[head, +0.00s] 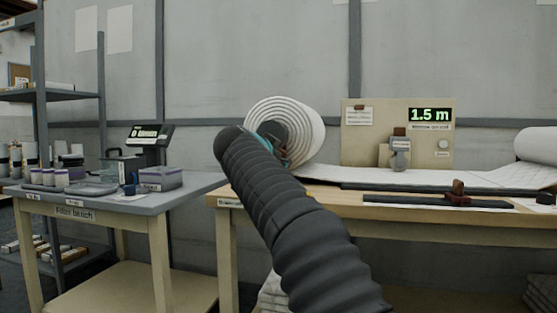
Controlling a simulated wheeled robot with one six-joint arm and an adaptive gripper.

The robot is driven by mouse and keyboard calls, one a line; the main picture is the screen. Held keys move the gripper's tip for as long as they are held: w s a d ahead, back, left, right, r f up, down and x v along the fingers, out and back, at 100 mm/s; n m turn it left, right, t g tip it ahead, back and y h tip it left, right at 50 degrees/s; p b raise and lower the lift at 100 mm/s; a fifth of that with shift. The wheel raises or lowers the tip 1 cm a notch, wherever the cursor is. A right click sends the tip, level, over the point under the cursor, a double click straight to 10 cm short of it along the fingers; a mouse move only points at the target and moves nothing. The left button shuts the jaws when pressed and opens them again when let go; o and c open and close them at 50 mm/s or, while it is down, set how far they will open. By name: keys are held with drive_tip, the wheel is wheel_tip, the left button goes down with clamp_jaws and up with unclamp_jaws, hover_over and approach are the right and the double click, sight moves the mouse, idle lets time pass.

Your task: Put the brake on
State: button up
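A large white wadding roll (306,123) sits at the left end of the wooden bench, its spiral end facing me. White wadding runs from it to the right along the bench. My gripper (283,155) is in front of the roll's end, mostly hidden behind my dark arm. I cannot see whether its fingers are apart or touch anything. A grey fitting with a brown top (399,150) stands before the beige panel; I cannot tell whether it is the brake. No part is clearly marked as a brake.
The beige panel (358,138) carries a display reading 1.5 m. A dark bar with a brown handle (457,191) lies at the bench front. A side table (75,201) at left holds jars, a tray, a box and a scale. A gap separates the tables.

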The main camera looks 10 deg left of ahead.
drive_tip(key=shift+w+d, duration=0.15)
drive_tip(key=shift+d, duration=0.15)
drive_tip(key=v, duration=1.2)
